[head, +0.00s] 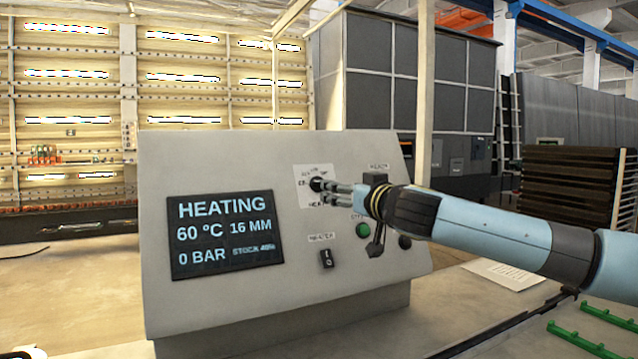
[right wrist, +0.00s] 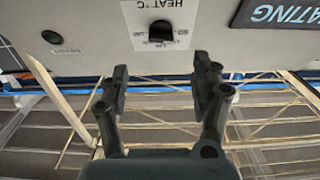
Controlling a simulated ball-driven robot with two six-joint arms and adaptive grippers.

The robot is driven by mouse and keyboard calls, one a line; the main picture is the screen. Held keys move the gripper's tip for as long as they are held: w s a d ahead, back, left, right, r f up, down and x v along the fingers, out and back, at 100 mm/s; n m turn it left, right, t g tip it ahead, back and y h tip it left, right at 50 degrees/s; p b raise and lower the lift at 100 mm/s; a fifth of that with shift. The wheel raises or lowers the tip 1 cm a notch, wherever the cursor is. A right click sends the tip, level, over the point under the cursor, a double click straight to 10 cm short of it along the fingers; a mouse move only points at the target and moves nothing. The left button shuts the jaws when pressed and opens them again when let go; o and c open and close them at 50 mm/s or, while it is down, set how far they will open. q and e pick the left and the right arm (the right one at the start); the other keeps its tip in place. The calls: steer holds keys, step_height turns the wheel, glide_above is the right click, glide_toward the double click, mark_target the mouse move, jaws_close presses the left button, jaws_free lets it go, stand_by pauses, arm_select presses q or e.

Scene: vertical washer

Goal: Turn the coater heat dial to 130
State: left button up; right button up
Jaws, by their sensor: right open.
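The grey control console (head: 240,150) fills the middle of the head view. Its dark display (head: 224,236) reads HEATING, 60 ºC, 16 MM and 0 BAR. The black heat dial (head: 317,184) sits on a white label plate. In the right wrist view the dial (right wrist: 161,32) shows upside down under the text HEAT °C. My right gripper (head: 335,192) is at the dial in the head view. In the right wrist view my right gripper (right wrist: 162,82) is open and empty, its fingers apart. The dial lies beyond the fingertips, roughly between them, with no visible contact.
A HEATER rocker switch (head: 326,259) is below the dial. A green button (head: 362,230) and a black knob (head: 405,242) sit to the right, partly behind my right arm. A lit rack (head: 70,100) and a large grey machine (head: 370,80) stand behind.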

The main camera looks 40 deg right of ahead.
steer(key=p, duration=0.2)
glide_toward(319, 185)
steer(key=w+d+r, duration=0.1)
steer(key=w, duration=0.1)
steer(key=p+x, duration=0.2)
steer(key=x, duration=0.3)
steer(key=shift+w+d+f, duration=0.1)
steer(key=shift+w+f, duration=0.05)
steer(key=shift+w, duration=0.25)
steer(key=c, duration=1.1)
arm_select(q)
steer(key=r, duration=0.1)
steer(key=s+r, duration=0.1)
steer(key=r, duration=0.2)
steer(key=shift+s+a, duration=0.15)
steer(key=shift+s, duration=0.1)
arm_select(e)
steer(key=shift+c, duration=0.3)
